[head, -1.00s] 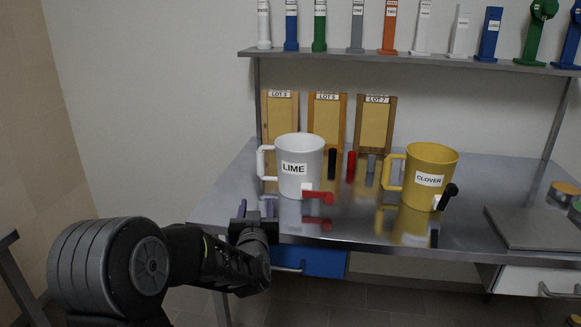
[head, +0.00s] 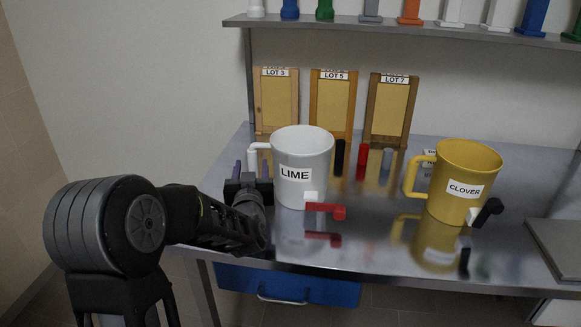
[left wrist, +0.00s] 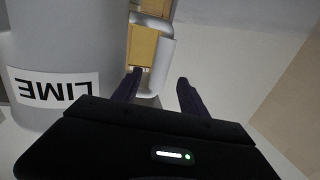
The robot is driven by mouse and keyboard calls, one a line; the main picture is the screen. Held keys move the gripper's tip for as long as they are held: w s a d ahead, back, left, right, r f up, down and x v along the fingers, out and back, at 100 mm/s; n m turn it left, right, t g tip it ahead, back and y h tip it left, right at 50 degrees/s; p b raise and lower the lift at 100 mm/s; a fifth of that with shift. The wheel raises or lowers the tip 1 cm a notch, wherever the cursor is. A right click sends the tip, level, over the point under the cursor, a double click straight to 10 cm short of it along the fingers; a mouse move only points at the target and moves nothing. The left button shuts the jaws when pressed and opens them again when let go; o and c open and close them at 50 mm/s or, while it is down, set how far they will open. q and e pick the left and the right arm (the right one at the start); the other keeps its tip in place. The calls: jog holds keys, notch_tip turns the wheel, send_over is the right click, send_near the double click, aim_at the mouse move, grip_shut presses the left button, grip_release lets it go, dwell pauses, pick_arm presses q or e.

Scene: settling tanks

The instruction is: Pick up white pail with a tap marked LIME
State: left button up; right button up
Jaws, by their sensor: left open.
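The white pail marked LIME (head: 303,155) stands upright on the steel table, with a red-handled tap (head: 325,209) at its lower front and a handle (head: 256,152) on its left side. My left gripper (head: 252,170) is at the pail's left, by the handle. In the left wrist view the pail (left wrist: 60,40) fills the left, its label upside down. There the open fingers (left wrist: 158,88) point toward the handle (left wrist: 150,62), which shows between and beyond their tips. I cannot tell whether they touch it. My right gripper is not in view.
A yellow pail marked CLOVER (head: 462,170) stands to the right on the steel table (head: 370,235). Small black, red (head: 363,155) and grey cylinders stand behind the pails. Several wooden lot boards (head: 332,100) lean at the back, under a shelf (head: 400,32).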

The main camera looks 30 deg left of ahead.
pick_arm(q)
jog(key=shift+s+d+r, duration=0.1)
jog(key=shift+x, duration=1.35)
jog(key=shift+p+x, duration=0.65)
jog(key=shift+x, duration=1.95)
grip_shut()
